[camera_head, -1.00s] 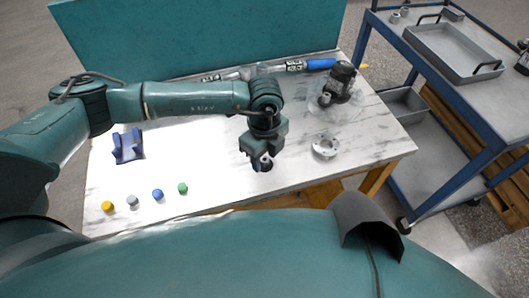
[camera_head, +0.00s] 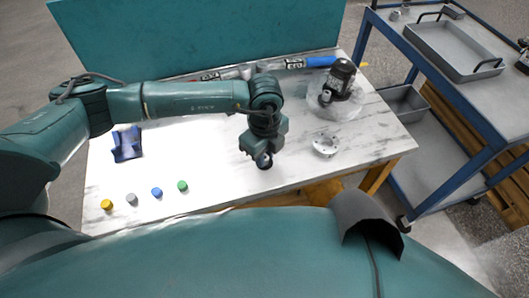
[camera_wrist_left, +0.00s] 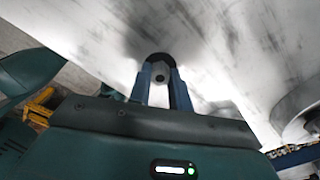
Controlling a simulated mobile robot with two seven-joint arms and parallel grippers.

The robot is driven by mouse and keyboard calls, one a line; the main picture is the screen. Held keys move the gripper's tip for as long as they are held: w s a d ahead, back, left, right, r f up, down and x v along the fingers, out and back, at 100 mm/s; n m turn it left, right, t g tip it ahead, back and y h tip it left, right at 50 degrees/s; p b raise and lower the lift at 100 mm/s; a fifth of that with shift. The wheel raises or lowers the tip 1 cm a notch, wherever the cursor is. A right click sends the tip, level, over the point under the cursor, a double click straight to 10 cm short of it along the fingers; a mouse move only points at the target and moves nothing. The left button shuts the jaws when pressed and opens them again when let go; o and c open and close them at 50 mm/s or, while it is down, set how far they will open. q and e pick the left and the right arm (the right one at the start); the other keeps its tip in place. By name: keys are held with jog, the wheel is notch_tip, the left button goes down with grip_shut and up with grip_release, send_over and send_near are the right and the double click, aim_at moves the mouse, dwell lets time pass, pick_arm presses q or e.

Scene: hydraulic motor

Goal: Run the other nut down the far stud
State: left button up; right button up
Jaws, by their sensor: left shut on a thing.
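My left gripper (camera_head: 264,162) is over the front part of the marble-topped table, left of a round pale metal part (camera_head: 325,146). In the left wrist view its two blue fingers (camera_wrist_left: 160,88) are shut on a small grey piece (camera_wrist_left: 160,74) with a dark hole and a dark rounded edge. It may be the nut, but I cannot be sure. The dark motor (camera_head: 339,80) stands at the back right on a clear round area. I cannot make out the far stud or another nut. My right gripper is not in view.
A blue holder (camera_head: 127,145) sits at the left. Yellow (camera_head: 107,204), grey (camera_head: 132,199), blue (camera_head: 157,193) and green (camera_head: 182,186) small pieces line the front left. A long tool with a blue handle (camera_head: 320,62) lies along the back. A blue-framed cart (camera_head: 465,130) stands right.

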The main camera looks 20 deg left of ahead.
pick_arm(q)
grip_shut()
jog(key=shift+r, duration=0.15)
jog(key=shift+r+p, duration=2.25)
jog(key=shift+r, duration=0.65)
